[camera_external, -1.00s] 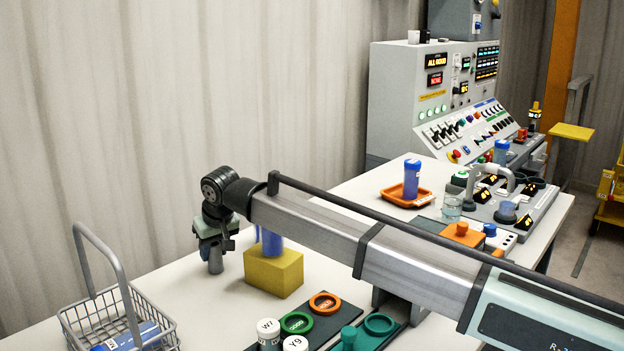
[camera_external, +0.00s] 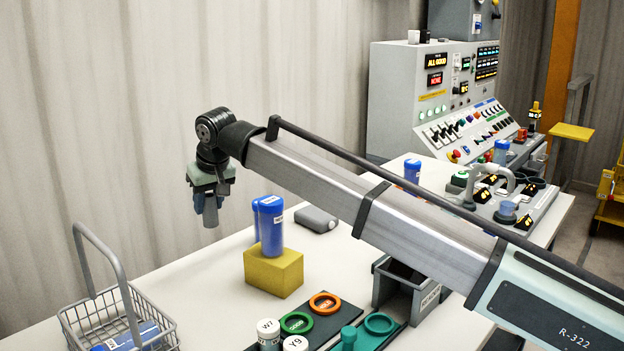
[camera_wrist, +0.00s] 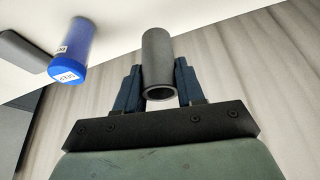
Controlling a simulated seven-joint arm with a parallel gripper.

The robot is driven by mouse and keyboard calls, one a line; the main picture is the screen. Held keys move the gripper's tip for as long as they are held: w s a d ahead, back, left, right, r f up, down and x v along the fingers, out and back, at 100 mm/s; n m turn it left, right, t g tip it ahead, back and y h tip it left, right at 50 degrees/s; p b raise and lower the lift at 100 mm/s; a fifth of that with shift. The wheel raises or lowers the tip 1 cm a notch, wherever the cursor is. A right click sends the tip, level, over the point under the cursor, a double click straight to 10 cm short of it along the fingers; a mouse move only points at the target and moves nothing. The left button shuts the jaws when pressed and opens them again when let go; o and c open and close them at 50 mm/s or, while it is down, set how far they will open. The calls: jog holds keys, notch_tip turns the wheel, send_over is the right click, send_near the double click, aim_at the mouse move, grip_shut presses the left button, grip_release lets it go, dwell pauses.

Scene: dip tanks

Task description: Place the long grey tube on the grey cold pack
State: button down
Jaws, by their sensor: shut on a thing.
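My gripper (camera_external: 210,198) is shut on the long grey tube (camera_external: 210,216) and holds it in the air above the left part of the table. In the wrist view the tube (camera_wrist: 157,58) sits between the two fingers (camera_wrist: 157,82), with its open, hollow end towards the camera. The grey cold pack (camera_external: 317,219) lies flat on the table, to the right of my gripper and beyond the yellow block. Its top is bare. A dark grey flat shape at the wrist view's left edge (camera_wrist: 20,50) looks like the same pack.
A blue tube (camera_external: 271,233) stands upright at the yellow block (camera_external: 273,272), with another blue tube (camera_external: 256,219) behind it, between gripper and pack. A wire basket (camera_external: 165,333) with a tall handle stands at front left. A grey bin (camera_external: 392,285) is partly behind my arm.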

notch_tip(320, 180, up, 7)
send_over(316, 212)
jog(key=shift+s+f, duration=0.15)
jog(key=shift+f, duration=7.6)
jog(key=shift+f, duration=0.1)
jog(key=c, duration=0.7)
grip_release()
jog(key=v, duration=1.2)
jog(key=shift+s, duration=0.1)
